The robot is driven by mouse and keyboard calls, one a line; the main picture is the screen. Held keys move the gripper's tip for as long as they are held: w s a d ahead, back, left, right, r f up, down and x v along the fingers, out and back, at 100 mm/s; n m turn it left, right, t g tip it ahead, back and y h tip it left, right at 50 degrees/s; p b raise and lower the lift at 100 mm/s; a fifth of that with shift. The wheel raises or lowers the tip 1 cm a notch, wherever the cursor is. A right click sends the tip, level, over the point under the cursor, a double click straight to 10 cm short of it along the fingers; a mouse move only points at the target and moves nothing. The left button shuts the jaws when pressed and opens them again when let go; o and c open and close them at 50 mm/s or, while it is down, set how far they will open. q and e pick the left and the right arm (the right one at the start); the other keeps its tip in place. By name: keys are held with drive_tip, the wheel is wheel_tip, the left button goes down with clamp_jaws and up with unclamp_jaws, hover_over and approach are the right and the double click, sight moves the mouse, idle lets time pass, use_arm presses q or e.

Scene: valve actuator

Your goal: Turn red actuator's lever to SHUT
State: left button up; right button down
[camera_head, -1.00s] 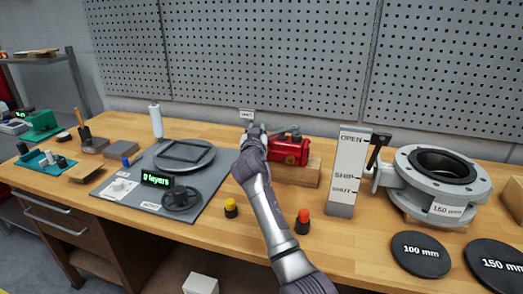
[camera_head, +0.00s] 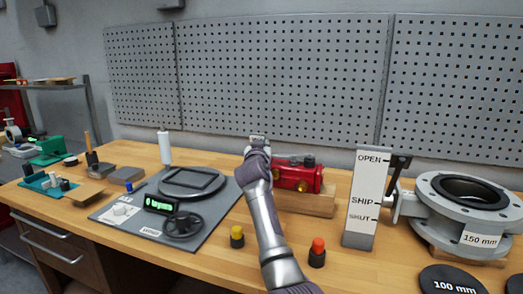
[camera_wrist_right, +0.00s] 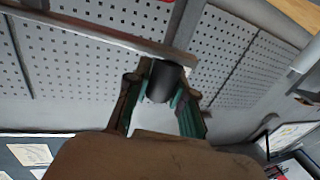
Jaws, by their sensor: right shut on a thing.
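The red actuator (camera_head: 297,177) lies on a wooden block (camera_head: 305,203) at the middle of the bench. A grey metal bar lies along its top. My right gripper (camera_head: 258,152) is at the actuator's left end, and my arm hides part of that end. In the right wrist view, my right gripper (camera_wrist_right: 160,100) is shut on a dark cylindrical grip (camera_wrist_right: 165,80). A long metal bar (camera_wrist_right: 90,32) passes just beyond the fingers. A small sign (camera_head: 257,140) stands behind the gripper; its word is too small to read. My left gripper is not in view.
Yellow (camera_head: 237,236) and red (camera_head: 317,252) buttons stand in front. A grey panel (camera_head: 170,210) with a handwheel lies left. A pegboard rises behind.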

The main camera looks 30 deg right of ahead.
drive_tip(key=shift+w+r, duration=0.1)
idle(0.3)
drive_tip(key=c, duration=1)
unclamp_jaws()
drive_tip(key=v, duration=1.2)
